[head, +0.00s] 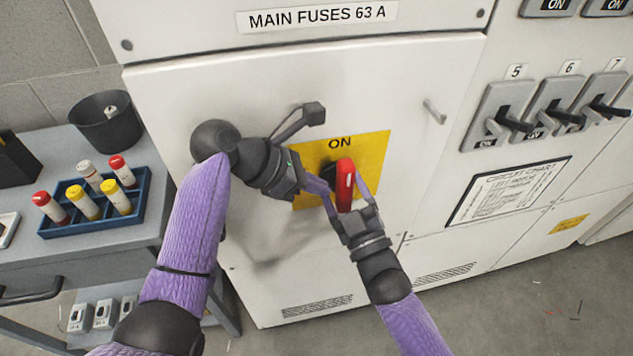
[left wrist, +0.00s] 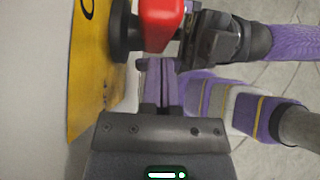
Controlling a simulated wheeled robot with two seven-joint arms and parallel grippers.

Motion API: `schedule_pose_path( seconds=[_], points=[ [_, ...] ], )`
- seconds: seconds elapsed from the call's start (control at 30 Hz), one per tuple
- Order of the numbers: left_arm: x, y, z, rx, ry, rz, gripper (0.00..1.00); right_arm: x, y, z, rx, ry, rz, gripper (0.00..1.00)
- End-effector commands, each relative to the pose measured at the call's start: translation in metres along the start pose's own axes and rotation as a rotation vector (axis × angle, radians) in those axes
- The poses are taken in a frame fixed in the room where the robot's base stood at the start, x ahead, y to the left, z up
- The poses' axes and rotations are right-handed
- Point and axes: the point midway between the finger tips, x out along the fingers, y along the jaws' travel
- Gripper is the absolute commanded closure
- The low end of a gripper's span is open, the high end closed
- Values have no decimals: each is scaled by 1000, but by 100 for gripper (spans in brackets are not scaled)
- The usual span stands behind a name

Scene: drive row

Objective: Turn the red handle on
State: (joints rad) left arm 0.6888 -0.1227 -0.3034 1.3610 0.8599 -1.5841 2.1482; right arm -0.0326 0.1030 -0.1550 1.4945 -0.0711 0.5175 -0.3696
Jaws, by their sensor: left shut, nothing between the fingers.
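The red handle (head: 345,182) stands upright on a black hub in front of a yellow plate (head: 372,150), just below the printed word ON. It also shows at the top of the left wrist view (left wrist: 158,22). My left gripper (head: 322,186) is shut and empty, with its fingertips close to the left side of the handle; I cannot tell whether they touch it. My right gripper (head: 347,195) comes from below, with its fingers spread on either side of the handle. Contact between those fingers and the handle is not clear.
A grey bent door lever (head: 300,120) sticks out above my left gripper, and a small pull (head: 434,112) is at right. Several breaker switches (head: 548,108) are further right. A cart (head: 92,240) with a blue fuse tray (head: 132,208) and a black cup (head: 105,128) stands left.

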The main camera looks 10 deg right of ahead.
Motion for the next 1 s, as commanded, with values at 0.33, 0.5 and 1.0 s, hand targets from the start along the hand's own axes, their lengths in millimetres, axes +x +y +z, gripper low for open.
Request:
schedule_pose_path(
  seconds=[0.33,0.5,1.0],
  points=[
    [0,0,0,-1,1,0,100,-71,0,1,1,-5,-3,26],
    [0,0,-1,-1,2,0,100,-108,0,1,0,-5,-2,26],
    [0,0,-1,-1,2,0,100,-364,-128,182,319,-1296,-403,26]
  ],
)
